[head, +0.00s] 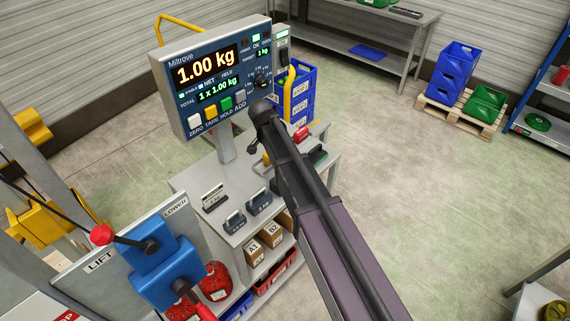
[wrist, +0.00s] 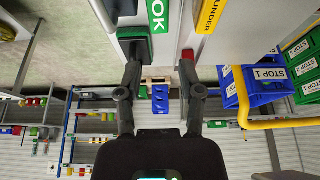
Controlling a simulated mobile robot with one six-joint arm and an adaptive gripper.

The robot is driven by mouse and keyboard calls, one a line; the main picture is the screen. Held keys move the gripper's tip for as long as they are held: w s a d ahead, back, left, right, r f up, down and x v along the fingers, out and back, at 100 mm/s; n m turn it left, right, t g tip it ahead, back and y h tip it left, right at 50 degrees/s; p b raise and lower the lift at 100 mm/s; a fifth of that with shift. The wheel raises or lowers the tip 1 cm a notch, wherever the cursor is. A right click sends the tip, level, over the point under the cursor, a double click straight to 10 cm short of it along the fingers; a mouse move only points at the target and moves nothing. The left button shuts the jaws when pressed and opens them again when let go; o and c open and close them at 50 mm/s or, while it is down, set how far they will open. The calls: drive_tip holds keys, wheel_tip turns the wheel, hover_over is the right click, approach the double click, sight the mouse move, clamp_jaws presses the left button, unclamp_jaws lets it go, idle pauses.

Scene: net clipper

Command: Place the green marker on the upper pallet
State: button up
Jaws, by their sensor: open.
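A dark green block (head: 318,155) lies at the right side of the scale bench, partly hidden behind my arm. I cannot tell whether it is the green marker. In the wrist view a dark green block (wrist: 134,47) shows beside one finger, apparently untouched. My gripper (wrist: 160,66) is open, with nothing between its fingers. In the head view my arm hides most of it. A wooden pallet (head: 458,112) stands on the floor at the back right, bearing blue and green bins. I cannot make out which pallet is the upper one.
A scale display (head: 218,75) reading 1.00 kg stands over the bench. A red piece (head: 300,133) lies near the green block. A lift control with a blue lever box (head: 165,265) is at the lower left. Stacked blue bins (head: 303,90) stand behind the bench.

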drive_tip(key=shift+f, duration=0.15)
drive_tip(key=b+x, duration=0.8)
drive_tip(key=shift+w+f, duration=0.15)
drive_tip(key=shift+f, duration=0.05)
idle(0.3)
idle(0.5)
drive_tip(key=shift+b+x, duration=2.35)
drive_tip(key=shift+x, duration=0.25)
clamp_jaws()
